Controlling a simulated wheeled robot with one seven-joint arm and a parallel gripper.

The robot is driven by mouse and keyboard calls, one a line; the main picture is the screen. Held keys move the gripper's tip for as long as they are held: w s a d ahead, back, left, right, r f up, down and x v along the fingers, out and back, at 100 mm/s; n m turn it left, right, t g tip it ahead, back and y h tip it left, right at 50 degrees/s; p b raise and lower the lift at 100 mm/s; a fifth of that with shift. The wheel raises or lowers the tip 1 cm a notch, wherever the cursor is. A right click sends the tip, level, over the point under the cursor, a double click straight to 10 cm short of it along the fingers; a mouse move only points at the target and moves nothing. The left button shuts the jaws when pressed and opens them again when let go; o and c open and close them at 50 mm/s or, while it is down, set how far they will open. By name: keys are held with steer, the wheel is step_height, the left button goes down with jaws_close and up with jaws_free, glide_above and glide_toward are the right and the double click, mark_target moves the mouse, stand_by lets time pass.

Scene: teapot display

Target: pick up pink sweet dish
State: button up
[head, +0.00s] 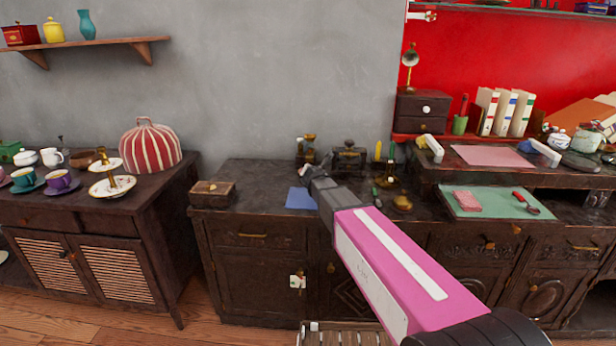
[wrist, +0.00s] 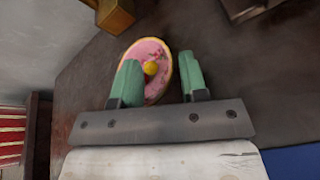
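The pink sweet dish (wrist: 148,48) shows in the wrist view as an oval pink plate with a gold rim and a small yellow round piece near its middle. It lies on a dark surface. My gripper (wrist: 159,62) is open, with its two green fingers apart. The left finger overlaps the near left part of the dish in the picture. The right finger is just to the right of the dish's rim, with a thin gap between. I cannot tell whether either finger touches it. In the head view I cannot make the dish out; my pink arm reaches over the middle cabinet.
A small wooden box (head: 212,192) and a blue sheet (head: 300,198) lie on the middle cabinet. Brass items (head: 349,155) stand at its back. A striped cosy (head: 151,145) and a tiered stand (head: 112,185) are on the left cabinet. A green mat (head: 490,205) lies right.

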steer(key=shift+w, duration=0.2)
steer(key=shift+f, duration=0.1)
jaws_close()
